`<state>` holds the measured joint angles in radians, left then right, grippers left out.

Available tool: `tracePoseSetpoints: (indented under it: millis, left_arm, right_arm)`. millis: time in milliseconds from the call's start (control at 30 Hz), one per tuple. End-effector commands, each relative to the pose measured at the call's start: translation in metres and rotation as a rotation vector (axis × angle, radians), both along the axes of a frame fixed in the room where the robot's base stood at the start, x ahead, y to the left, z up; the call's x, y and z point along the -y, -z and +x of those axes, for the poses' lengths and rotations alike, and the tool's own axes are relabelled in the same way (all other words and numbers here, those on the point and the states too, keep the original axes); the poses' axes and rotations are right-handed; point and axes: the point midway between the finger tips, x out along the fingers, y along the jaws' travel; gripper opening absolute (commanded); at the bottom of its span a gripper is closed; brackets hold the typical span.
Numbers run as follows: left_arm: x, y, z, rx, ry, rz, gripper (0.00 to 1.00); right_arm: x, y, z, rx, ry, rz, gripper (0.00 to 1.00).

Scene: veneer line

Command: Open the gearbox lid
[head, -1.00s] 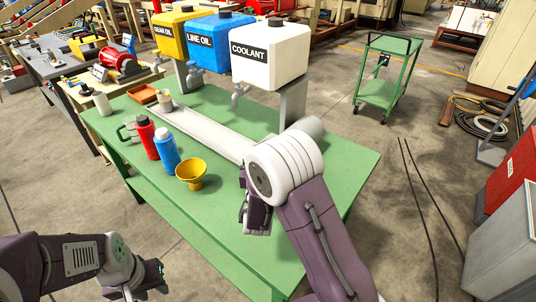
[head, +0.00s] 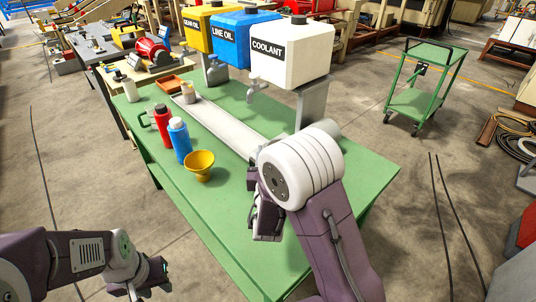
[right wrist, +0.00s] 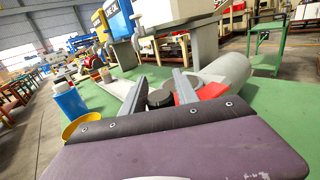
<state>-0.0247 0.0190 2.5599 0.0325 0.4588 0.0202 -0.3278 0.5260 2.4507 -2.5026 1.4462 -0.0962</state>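No gearbox lid can be made out for certain. A red rounded machine part (head: 150,50) sits on a bench at the far left back of the head view; I cannot tell whether it is the gearbox. My left gripper (head: 158,278) is at the lower left, off the green table's side, and its fingers are too small to judge. My right gripper (head: 266,222) is over the green table, partly hidden by my arm. In the right wrist view its two fingers (right wrist: 159,88) stand apart. A black round cap (right wrist: 160,98) and a red thing show beyond or between them.
The green table (head: 235,215) carries a yellow funnel (head: 199,165), a blue bottle (head: 180,140), a red bottle (head: 163,125) and an orange tray (head: 167,85). Gear oil, line oil and coolant tanks (head: 290,68) stand behind. A green cart (head: 412,102) is at right.

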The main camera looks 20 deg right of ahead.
Motion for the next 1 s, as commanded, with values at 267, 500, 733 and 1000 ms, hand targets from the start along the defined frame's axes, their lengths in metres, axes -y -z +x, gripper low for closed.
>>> tracePoseSetpoints:
  millis: [267, 500, 733, 1000]
  left_arm:
    - [0.0, 0.0, 0.0, 0.0, 0.0, 0.0, 0.36]
    - [0.0, 0.006, 0.0, 0.0, 0.0, 0.0, 0.36]
    - [0.0, -0.051, 0.0, 0.001, 0.0, 0.0, 0.36]
    - [0.0, -0.093, 0.0, 0.001, 0.0, 0.0, 0.36]
  right_arm:
    - [0.0, 0.002, 0.0, -0.005, -0.001, 0.001, 0.5]
    - [-0.007, 0.004, -0.019, -0.008, -0.005, 0.0, 0.5]
    - [-0.011, -0.006, -0.031, -0.017, 0.005, 0.003, 0.5]
    - [-0.02, -0.002, -0.058, -0.014, -0.009, -0.003, 0.5]
